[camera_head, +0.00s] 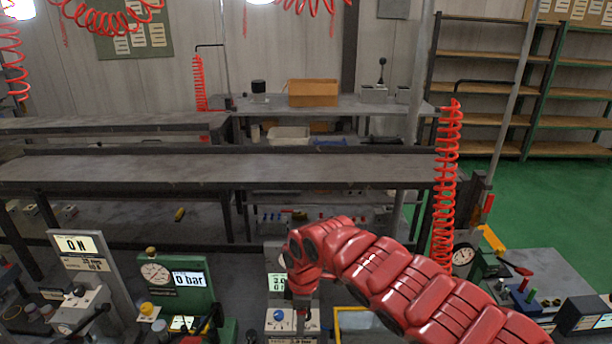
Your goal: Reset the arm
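My red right arm reaches in from the lower right and bends down near the middle of the front bench. Its grey gripper (302,304) points down over a white block with a blue knob (279,315). The fingers are small and seen edge-on, so I cannot tell whether they are open or shut or touch the block. A small green-lit display (276,283) stands just left of the gripper, partly covered by the arm. My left arm and gripper are not clearly in view.
A bench with colored pegs (530,296) is at the right. A long empty table (200,168) crosses behind. Red coiled hoses (446,190) hang nearby.

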